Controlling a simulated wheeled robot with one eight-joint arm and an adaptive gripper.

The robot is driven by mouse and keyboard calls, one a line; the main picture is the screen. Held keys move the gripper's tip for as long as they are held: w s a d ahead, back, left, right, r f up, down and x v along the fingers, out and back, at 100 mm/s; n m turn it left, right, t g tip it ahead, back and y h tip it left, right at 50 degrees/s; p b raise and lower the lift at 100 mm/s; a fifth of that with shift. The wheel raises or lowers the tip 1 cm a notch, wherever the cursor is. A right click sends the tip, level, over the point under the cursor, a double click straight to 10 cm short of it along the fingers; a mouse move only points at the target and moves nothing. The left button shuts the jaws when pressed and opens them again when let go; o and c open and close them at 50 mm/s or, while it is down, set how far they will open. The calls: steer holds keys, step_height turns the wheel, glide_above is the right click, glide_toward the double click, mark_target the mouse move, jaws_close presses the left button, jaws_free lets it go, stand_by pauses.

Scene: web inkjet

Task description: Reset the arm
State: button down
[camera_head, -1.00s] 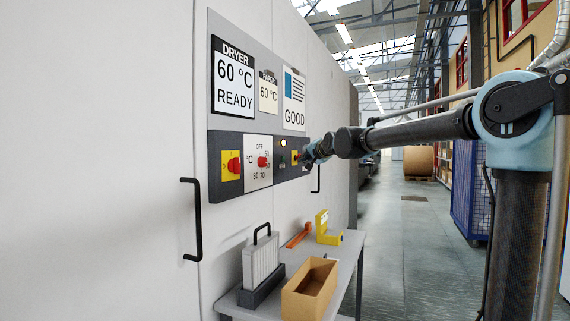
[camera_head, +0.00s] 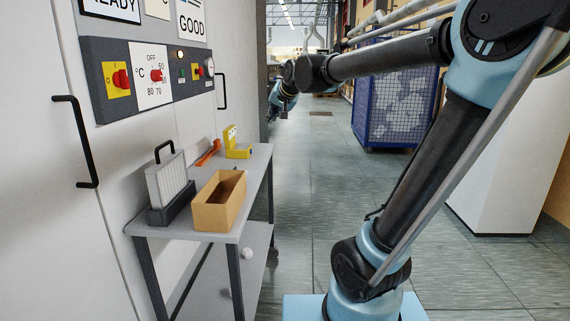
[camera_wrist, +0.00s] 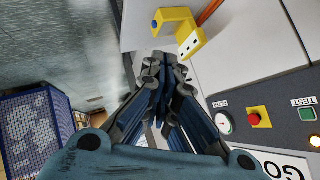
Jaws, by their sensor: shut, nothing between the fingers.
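My arm reaches across the head view from the right. My gripper (camera_head: 282,98) hangs at its far end, beside the dryer's control panel (camera_head: 108,82) and apart from it. In the wrist view my gripper (camera_wrist: 160,62) is shut with nothing between its fingers. Its fingertips show against the edge of the side table, below the yellow block-like device (camera_wrist: 181,27). The panel carries red knobs on yellow plates, a dial plate and small lights. In the wrist view a red button (camera_wrist: 254,119), a gauge and a green TEST button show to the right of my gripper.
A grey side table (camera_head: 252,172) stands by the wall with an open cardboard box (camera_head: 220,200), a filter with a handle (camera_head: 168,182), an orange tool (camera_head: 208,153) and the yellow device (camera_head: 236,148). A blue mesh cage (camera_head: 398,98) stands behind my arm. The aisle floor is clear.

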steer(key=s+d+f+n+g+h, duration=0.1)
steer(key=s+d+f+g+h, duration=0.1)
steer(key=s+d+f, duration=1)
steer(key=s+d+f+g+h, duration=0.2)
steer(key=s+d+f+g, duration=0.2)
steer(key=s+d+f, duration=0.8)
steer(key=s+f, duration=0.5)
steer(key=s, duration=0.3)
steer(key=shift+s+f+n+g+h, duration=0.15)
steer(key=shift+f+n+g+h, duration=0.05)
steer(key=shift+n+g+h, duration=0.2)
steer(key=shift+w+f, duration=0.2)
steer(key=shift+w, duration=0.3)
